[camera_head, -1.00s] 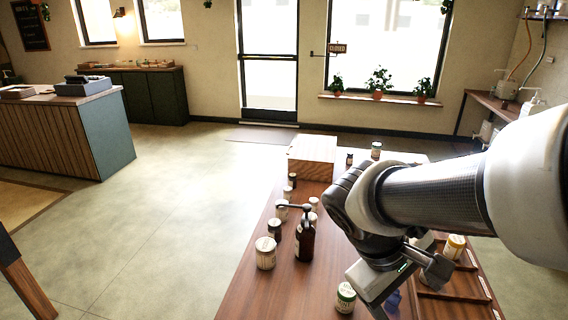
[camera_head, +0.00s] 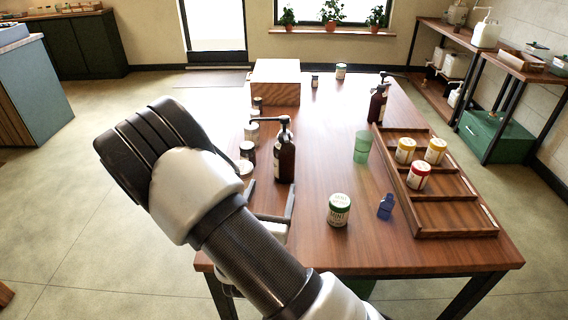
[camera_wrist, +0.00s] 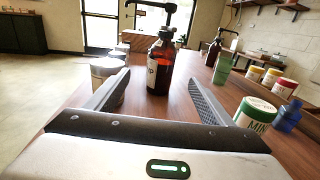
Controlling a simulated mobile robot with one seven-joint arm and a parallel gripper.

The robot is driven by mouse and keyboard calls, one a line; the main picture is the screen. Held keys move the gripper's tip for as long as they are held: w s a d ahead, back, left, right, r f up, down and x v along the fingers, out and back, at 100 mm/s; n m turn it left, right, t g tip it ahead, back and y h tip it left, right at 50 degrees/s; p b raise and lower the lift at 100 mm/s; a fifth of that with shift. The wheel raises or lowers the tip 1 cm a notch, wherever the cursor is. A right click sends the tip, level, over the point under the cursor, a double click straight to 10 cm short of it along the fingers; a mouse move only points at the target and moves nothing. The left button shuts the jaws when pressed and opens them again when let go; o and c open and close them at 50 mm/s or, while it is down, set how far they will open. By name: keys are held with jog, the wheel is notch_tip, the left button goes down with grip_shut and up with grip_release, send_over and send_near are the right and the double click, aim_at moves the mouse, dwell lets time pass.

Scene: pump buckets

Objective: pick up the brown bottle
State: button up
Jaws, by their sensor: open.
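A brown bottle (camera_head: 285,160) with a black pump top stands upright on the wooden table, left of its middle. In the wrist view the brown bottle (camera_wrist: 160,70) stands straight ahead, in line with the gap between my fingers. My gripper (camera_wrist: 158,80) is open and empty, its fingers pointing at the bottle. In the head view my gripper (camera_head: 272,187) is low on the near side of the bottle, partly hidden by my arm. I cannot tell whether the fingertips reach beside it. A second brown pump bottle (camera_head: 377,104) stands farther back at the right.
White-labelled jars (camera_head: 247,150) stand close left of the bottle. A green-lidded jar (camera_head: 339,209), a blue object (camera_head: 385,206) and a green cup (camera_head: 362,146) are to the right. A wooden tray (camera_head: 455,217) holds several jars. A wooden box (camera_head: 275,82) stands at the back.

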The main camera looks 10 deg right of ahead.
aim_at(283, 162)
jog(key=b+x, duration=0.1)
jog(key=x, duration=0.8)
jog(key=shift+w+d, duration=0.2)
jog(key=shift+w, duration=0.1)
jog(key=x, duration=0.3)
jog(key=b+x, duration=0.1)
jog(key=shift+w+d+f, duration=0.2)
jog(key=shift+d+f, duration=0.05)
jog(key=shift+d, duration=0.05)
jog(key=shift+w+d, duration=0.15)
jog(key=shift+w, duration=0.35)
jog(key=shift+r, duration=0.15)
jog(key=c, duration=1.6)
